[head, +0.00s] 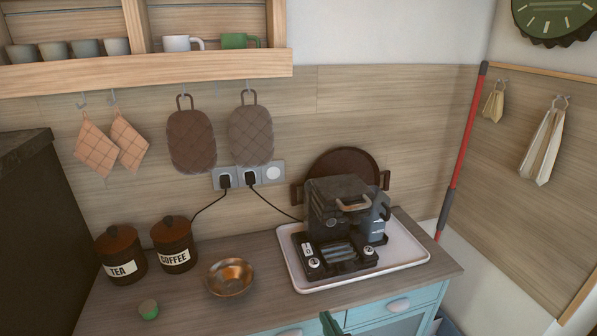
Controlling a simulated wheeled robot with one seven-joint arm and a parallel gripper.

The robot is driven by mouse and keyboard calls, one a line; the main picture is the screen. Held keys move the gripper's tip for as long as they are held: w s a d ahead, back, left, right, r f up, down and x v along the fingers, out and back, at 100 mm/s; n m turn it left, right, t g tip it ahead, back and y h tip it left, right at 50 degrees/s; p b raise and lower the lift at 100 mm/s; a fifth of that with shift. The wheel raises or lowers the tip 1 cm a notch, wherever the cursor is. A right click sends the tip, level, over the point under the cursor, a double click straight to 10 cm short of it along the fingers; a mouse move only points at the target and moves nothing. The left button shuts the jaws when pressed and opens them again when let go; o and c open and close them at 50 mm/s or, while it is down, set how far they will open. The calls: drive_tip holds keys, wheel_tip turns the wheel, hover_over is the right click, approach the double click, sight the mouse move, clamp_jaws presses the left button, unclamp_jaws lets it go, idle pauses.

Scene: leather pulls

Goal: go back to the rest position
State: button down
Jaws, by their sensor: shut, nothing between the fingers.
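My gripper (330,322) shows only as a small dark green tip at the bottom edge of the head view, right of the middle. It is shut and holds nothing. It appears in front of the teal cabinet (405,318), below the white tray on the counter. The rest of my gripper and my arm is out of the frame.
On the counter (190,304) stand a tea tin (120,254), a coffee tin (174,245), a copper bowl (230,279) and a small green-and-pale item (148,310). A black coffee machine (338,215) stands on the white tray (412,262). A red pole (463,150) leans at right.

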drive_tip(key=s+a+f+m+h, duration=0.2)
drive_tip(key=s+f+m+h, duration=0.1)
drive_tip(key=s+f, duration=1.2)
drive_tip(key=s+a+r+t, duration=0.1)
drive_tip(key=s+a, duration=0.1)
drive_tip(key=s, duration=0.8)
drive_tip(key=s+a+r+n+t, duration=0.1)
drive_tip(key=s+a+r, duration=0.1)
drive_tip(key=s, duration=0.8)
drive_tip(key=shift+s+a, duration=0.4)
drive_tip(key=shift+a, duration=0.1)
drive_tip(key=c, duration=2.5)
unclamp_jaws()
drive_tip(key=shift+w, duration=0.15)
